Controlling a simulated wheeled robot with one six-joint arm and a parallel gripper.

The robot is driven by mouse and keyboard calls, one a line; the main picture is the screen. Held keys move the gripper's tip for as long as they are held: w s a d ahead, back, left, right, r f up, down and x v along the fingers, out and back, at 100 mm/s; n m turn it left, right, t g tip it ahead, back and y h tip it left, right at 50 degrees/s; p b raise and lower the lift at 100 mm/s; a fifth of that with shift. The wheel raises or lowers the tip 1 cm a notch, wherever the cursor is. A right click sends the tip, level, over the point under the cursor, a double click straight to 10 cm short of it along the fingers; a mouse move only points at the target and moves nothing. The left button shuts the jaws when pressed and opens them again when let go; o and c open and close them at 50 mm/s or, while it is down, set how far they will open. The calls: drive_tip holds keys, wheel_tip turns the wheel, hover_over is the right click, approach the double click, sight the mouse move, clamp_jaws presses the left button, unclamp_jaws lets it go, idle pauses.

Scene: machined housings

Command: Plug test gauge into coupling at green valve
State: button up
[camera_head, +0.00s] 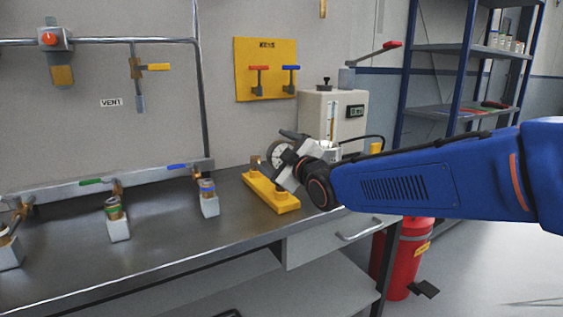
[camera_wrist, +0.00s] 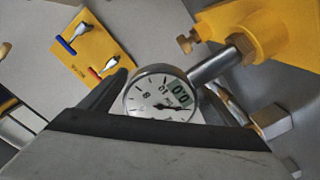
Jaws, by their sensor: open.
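The test gauge (camera_head: 279,154) has a round white dial and sits at the yellow stand (camera_head: 262,190) on the bench. In the wrist view the gauge (camera_wrist: 158,97) shows its dial and a green display, with a metal stem running toward the yellow stand (camera_wrist: 275,25). My gripper (camera_head: 287,160) is at the gauge, its jaws open on either side of it; contact cannot be told. The green valve (camera_head: 92,181) is on the pipe rail at left. Below it stands a coupling with a green band (camera_head: 114,208) on a grey block.
A blue valve (camera_head: 178,167) and a blue-banded coupling (camera_head: 207,188) stand between the stand and the green one. Another coupling (camera_head: 8,240) is at far left. A beige instrument box (camera_head: 345,112) stands behind my gripper. The bench front (camera_head: 130,270) is clear.

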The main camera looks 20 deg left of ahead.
drive_tip(key=c, duration=1.3)
drive_tip(key=shift+o, duration=0.2)
drive_tip(key=shift+r, duration=0.1)
